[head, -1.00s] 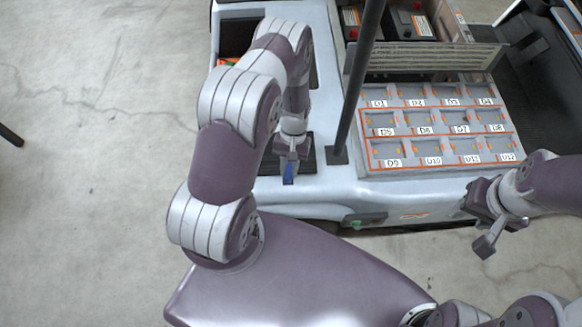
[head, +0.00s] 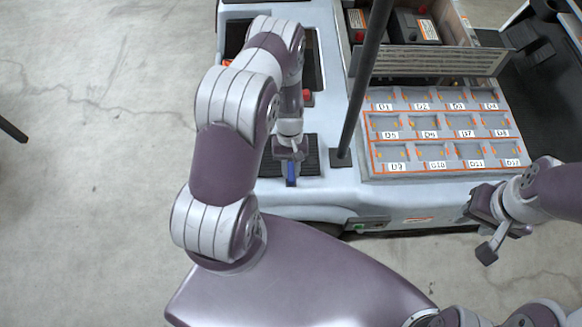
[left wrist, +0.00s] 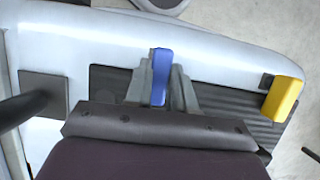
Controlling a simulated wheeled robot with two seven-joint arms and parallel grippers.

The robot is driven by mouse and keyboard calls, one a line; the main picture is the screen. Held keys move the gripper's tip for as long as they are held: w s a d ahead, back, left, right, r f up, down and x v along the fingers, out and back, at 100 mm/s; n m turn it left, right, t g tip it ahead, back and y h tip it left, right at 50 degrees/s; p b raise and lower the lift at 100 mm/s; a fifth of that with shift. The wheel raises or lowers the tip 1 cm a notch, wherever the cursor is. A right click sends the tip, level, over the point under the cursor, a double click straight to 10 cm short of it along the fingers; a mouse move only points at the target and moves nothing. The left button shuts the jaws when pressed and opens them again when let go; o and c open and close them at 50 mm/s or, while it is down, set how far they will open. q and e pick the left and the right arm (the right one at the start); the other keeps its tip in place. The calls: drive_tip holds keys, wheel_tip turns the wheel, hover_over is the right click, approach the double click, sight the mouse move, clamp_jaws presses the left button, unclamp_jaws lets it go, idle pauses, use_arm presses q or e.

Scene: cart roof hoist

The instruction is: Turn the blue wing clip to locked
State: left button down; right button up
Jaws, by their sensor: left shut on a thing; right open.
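The blue wing clip (head: 291,172) sits at the front left of the cart, by a dark ribbed pad. In the left wrist view the blue clip (left wrist: 161,75) stands between the grey fingers of my left gripper (left wrist: 162,88), with its far end showing past them. My left gripper (head: 290,160) is shut on the clip in the head view. The clip's lower part and mount are hidden by the fingers and wrist. My right gripper (head: 489,246) is open and empty, in front of the cart's right side.
A yellow clip (left wrist: 283,98) shows at the right in the left wrist view. A dark upright post (head: 362,90) stands right of my left gripper. The labelled tray (head: 440,167) lies further right, with batteries (head: 414,27) behind it. The floor at left is mostly clear.

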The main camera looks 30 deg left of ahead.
use_arm(q)
drive_tip(key=c, duration=1)
unclamp_jaws()
drive_tip(key=shift+s, duration=0.1)
drive_tip(key=shift+o, duration=0.2)
drive_tip(key=v, duration=1.2)
drive_tip(key=shift+r, duration=0.4)
drive_tip(key=shift+a, duration=0.1)
drive_tip(key=s+d+r+m+t+y+p, duration=0.1)
drive_tip(key=s+d+r+m+t, duration=0.1)
drive_tip(key=r, duration=0.7)
drive_tip(key=s+d+r+m+t+y+p, duration=0.1)
drive_tip(key=s+d+r+m+t, duration=0.2)
drive_tip(key=s+r, duration=0.4)
wheel_tip(320, 180, up, 4)
drive_tip(key=shift+d+f+m, duration=0.2)
drive_tip(key=shift+d+m, duration=0.6)
drive_tip(key=shift+d, duration=0.3)
